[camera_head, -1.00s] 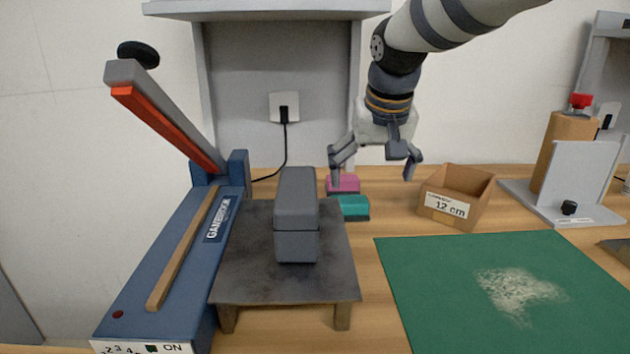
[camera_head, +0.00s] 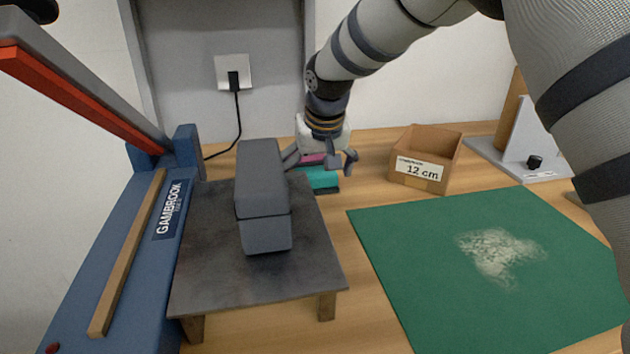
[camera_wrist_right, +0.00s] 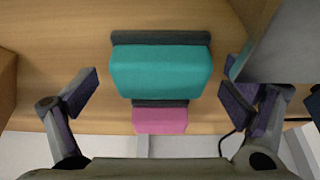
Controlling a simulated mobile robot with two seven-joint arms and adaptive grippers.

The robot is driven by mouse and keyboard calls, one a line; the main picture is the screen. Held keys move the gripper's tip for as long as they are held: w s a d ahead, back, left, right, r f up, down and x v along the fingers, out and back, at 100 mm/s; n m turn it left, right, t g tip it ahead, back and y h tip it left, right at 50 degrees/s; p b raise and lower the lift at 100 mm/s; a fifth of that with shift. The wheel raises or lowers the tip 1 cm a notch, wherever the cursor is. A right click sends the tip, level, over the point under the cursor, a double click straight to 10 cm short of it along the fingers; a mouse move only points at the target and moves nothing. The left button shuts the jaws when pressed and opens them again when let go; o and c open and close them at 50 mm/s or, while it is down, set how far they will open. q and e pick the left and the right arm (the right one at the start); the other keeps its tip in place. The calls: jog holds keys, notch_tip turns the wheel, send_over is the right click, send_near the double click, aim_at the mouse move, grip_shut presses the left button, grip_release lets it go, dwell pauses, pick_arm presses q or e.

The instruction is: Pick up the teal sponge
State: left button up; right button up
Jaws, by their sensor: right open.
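The teal sponge (camera_head: 321,178) with a dark base lies on the wooden worktop, just right of the small metal-topped stand. My left gripper is not in view.
A cardboard box (camera_head: 425,175) marked 12 cm is to the right. A green mat (camera_head: 400,250) with pale powder lies in front. A blue Gambrook machine (camera_head: 120,240) is far left.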

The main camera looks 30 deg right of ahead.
aim_at(316, 171)
jog(key=shift+w+f, duration=0.1)
jog(key=shift+f, duration=0.1)
jog(key=c, duration=1.3)
notch_tip(316, 171, up, 10)
jog(key=shift+r, duration=0.1)
jog(key=o, duration=0.5)
jog(key=shift+c, duration=0.2)
jog(key=c, duration=0.3)
